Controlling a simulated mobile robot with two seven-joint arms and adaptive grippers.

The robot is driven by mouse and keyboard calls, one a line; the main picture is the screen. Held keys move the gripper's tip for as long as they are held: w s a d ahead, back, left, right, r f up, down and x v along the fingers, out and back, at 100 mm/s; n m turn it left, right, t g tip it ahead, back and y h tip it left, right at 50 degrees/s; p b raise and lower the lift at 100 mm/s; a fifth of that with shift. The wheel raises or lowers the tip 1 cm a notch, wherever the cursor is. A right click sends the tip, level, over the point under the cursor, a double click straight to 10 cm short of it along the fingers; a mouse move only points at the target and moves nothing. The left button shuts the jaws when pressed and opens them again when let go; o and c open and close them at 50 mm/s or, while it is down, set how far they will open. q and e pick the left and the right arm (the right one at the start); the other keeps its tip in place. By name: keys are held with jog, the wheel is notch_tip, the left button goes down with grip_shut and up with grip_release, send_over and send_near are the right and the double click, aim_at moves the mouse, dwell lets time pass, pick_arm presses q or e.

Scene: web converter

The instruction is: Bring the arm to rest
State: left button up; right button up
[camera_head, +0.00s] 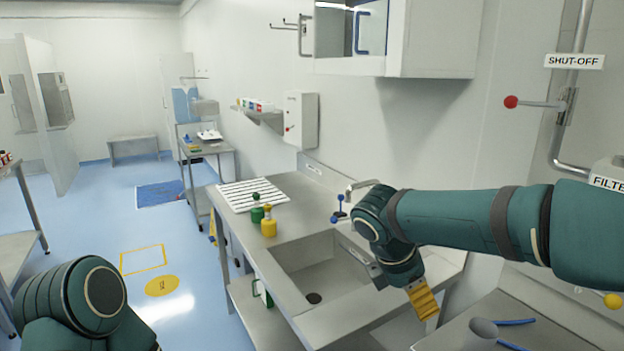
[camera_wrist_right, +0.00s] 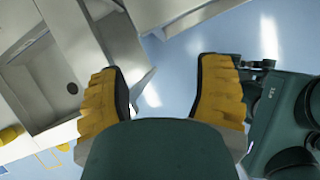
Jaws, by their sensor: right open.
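My right arm reaches in from the right in the head view, bent at the elbow above the sink counter. My right gripper (camera_head: 424,301) hangs below it, with yellow finger pads, over the counter's front right side. In the right wrist view the gripper (camera_wrist_right: 165,70) has its two yellow fingers wide apart, with nothing between them but the floor beyond. My left arm shows only as a rounded teal part at the bottom left of the head view; its gripper is out of view.
The steel counter (camera_head: 315,237) has a sink basin (camera_head: 322,268), a white drying rack (camera_head: 252,193), and a yellow bottle (camera_head: 268,226) beside a green one (camera_head: 257,214). A blue-handled tap (camera_head: 339,206) stands close to my right arm. A red-knobbed shut-off lever (camera_head: 535,104) is above it. Open blue floor lies left.

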jog(key=s+a+f+m+g+y, duration=0.1)
jog(key=s+a+f+m+y, duration=0.15)
jog(key=f, duration=0.65)
jog(key=s+a+f+m+y, duration=0.2)
jog(key=a+f+m, duration=0.1)
jog(key=f, duration=0.5)
jog(key=s+a+f+m+g+y, duration=0.1)
jog(key=s+a+f+m+y, duration=0.2)
jog(key=f, duration=0.6)
jog(key=s+f+m+t+y, duration=0.1)
jog(key=s+f+m+t, duration=0.1)
jog(key=s+f+m, duration=0.7)
notch_tip(320, 180, down, 3)
jog(key=d+m, duration=0.1)
jog(key=m, duration=0.4)
jog(key=shift+r, duration=0.2)
jog(key=shift+y, duration=0.25)
